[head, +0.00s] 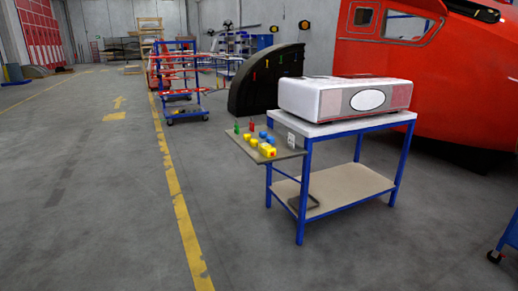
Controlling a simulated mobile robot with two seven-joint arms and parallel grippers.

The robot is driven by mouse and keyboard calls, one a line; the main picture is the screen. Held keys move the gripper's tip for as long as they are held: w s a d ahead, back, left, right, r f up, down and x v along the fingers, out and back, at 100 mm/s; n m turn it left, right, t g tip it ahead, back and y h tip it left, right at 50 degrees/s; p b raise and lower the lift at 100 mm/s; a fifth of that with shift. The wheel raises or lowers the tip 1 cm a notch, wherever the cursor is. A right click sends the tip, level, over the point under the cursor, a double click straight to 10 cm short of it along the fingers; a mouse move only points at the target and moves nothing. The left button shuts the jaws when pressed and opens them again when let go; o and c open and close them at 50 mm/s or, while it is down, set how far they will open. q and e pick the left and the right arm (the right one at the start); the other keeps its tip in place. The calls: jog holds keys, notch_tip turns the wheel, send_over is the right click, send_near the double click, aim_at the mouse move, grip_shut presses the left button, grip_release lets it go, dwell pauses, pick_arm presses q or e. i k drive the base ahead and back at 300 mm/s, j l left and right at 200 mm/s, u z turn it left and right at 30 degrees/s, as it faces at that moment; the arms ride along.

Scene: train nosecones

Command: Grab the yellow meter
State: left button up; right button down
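Several small yellow items (267,150) sit on a dark board (285,154) that juts from the left side of a blue-framed table (345,131). Blue, green and red items lie close around them. They are too small to tell which one is the yellow meter. Neither of my grippers is in view.
A white and grey box (318,98) with an oval mark rests on the tabletop. A big red nosecone (455,85) stands behind at right. A blue and red rack trolley (180,95) stands further back at left. The floor in front and left of the table is clear.

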aim_at(265, 149)
jog(key=i+l+z, duration=0.15)
jog(key=i+z, duration=0.2)
jog(key=i, duration=0.55)
jog(key=i+j+z, duration=0.1)
jog(key=i+z, duration=0.25)
jog(key=i, duration=0.55)
